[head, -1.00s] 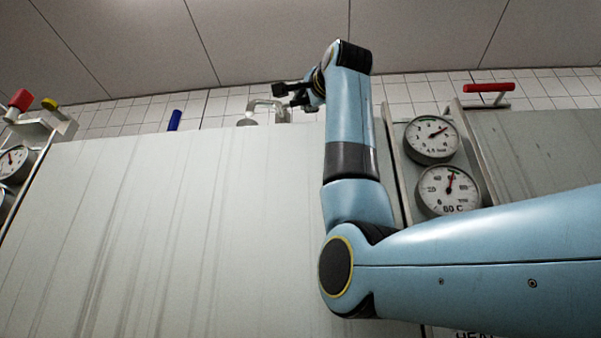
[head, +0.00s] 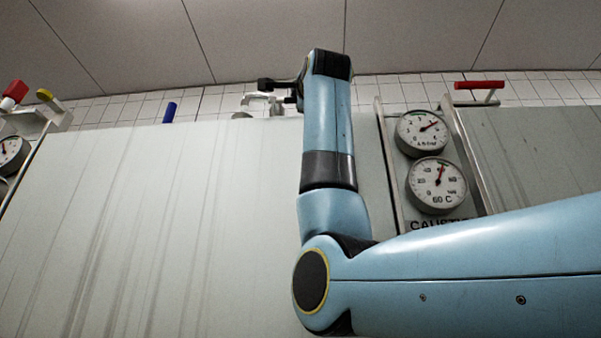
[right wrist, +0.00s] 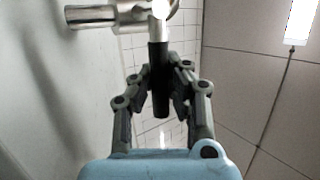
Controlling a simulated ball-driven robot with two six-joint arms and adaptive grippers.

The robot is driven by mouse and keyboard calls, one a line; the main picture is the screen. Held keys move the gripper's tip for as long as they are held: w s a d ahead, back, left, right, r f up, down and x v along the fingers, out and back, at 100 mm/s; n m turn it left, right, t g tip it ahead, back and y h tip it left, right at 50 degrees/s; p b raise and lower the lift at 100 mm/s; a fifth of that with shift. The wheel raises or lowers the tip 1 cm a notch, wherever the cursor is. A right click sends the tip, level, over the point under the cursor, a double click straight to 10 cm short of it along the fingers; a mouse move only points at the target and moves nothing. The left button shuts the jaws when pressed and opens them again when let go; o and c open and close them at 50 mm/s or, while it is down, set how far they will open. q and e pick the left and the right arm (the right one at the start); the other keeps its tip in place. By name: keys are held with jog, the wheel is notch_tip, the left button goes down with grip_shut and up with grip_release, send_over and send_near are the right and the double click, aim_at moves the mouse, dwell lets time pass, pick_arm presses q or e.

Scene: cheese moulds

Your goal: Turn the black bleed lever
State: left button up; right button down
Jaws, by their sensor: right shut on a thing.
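The black bleed lever (right wrist: 158,82) shows in the right wrist view as a dark round handle below a shiny metal fitting (right wrist: 98,16). My right gripper (right wrist: 160,80) has its fingers on either side of the handle and is shut on it. In the head view my right gripper (head: 283,90) is at the top of the big pale panel, beside a pale pipe fitting (head: 262,101). It is small there, and the lever cannot be told apart from the dark fingers. My left gripper is not in view.
Two round gauges (head: 437,185) are on a panel right of my forearm. A blue handle (head: 169,112) stands left of the gripper. Red and yellow handles (head: 15,90) are at the far left. The pale panel (head: 150,220) fills the middle.

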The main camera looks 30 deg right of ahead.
jog(key=c, duration=1.2)
grip_release()
jog(key=shift+f, duration=0.2)
jog(key=shift+c, duration=0.2)
jog(key=v, duration=1.2)
